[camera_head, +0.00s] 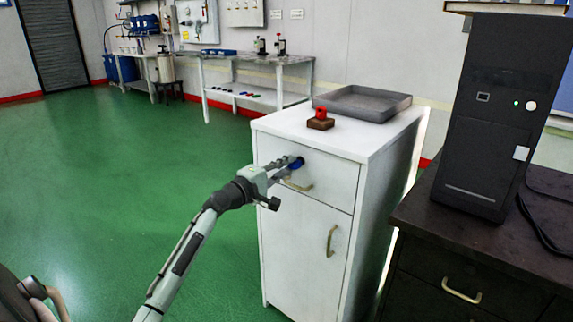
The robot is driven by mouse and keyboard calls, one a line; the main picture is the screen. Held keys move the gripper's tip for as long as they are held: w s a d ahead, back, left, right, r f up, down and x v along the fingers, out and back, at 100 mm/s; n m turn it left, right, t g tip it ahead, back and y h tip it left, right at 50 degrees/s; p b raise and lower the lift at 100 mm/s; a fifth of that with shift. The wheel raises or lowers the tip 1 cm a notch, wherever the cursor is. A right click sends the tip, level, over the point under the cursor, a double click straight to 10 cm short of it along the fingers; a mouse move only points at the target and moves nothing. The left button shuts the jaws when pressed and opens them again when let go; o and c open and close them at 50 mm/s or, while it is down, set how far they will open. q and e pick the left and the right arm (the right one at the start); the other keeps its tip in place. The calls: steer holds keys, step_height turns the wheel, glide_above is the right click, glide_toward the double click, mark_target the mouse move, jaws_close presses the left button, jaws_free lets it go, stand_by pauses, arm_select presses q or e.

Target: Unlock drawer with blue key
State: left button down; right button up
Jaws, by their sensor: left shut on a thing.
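A white cabinet (305,230) stands right of centre, with a drawer (325,178) at the top and a door below. The drawer is closed and has a brass handle (298,185). My left gripper (293,163) is at the upper left part of the drawer front, shut on the blue key (296,166). Only a small blue part of the key shows between the fingers. The lock is hidden behind the gripper, so I cannot tell whether the key is inside it. My right gripper is not in view.
A red item on a brown block (320,120) and a grey tray (362,103) sit on the cabinet top. A dark desk (470,245) with a black computer tower (500,110) stands close on the right. Green floor (120,180) is open on the left.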

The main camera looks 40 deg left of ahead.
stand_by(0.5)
arm_select(q)
steer(key=c, duration=1.5)
jaws_free()
steer(key=shift+s, duration=0.1)
steer(key=s, duration=1.2)
steer(key=shift+a, duration=0.45)
steer(key=shift+w, duration=0.1)
